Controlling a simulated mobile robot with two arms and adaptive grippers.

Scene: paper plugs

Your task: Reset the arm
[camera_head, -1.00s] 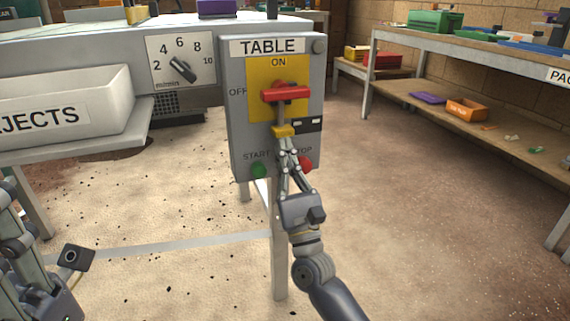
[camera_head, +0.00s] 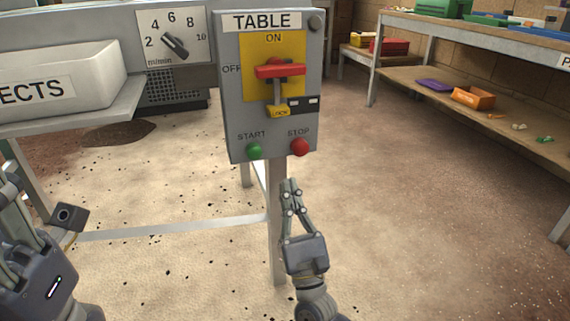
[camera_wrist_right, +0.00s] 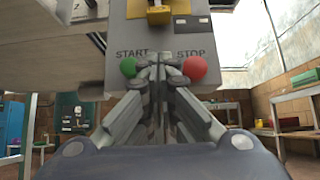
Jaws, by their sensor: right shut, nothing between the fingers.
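My right gripper (camera_head: 291,183) is shut and empty, below the grey TABLE control box (camera_head: 233,125) in the head view. Its fingers also show in the right wrist view (camera_wrist_right: 158,75), pointing at the box between the START and STOP buttons. The box carries a red handle (camera_head: 280,70) on a yellow plate and a yellow lock tag (camera_head: 278,111) hanging under it. The green START button (camera_head: 254,151) and red STOP button (camera_head: 299,147) are uncovered. My left gripper (camera_head: 20,210) is partly in view at the lower left; its fingertips are unclear.
A white rejects bin (camera_head: 70,85) and a dial (camera_head: 174,45) are left of the box. A table leg (camera_head: 277,250) stands behind my right gripper. A shelf bench (camera_head: 480,45) with coloured trays is at the right. The floor between is clear.

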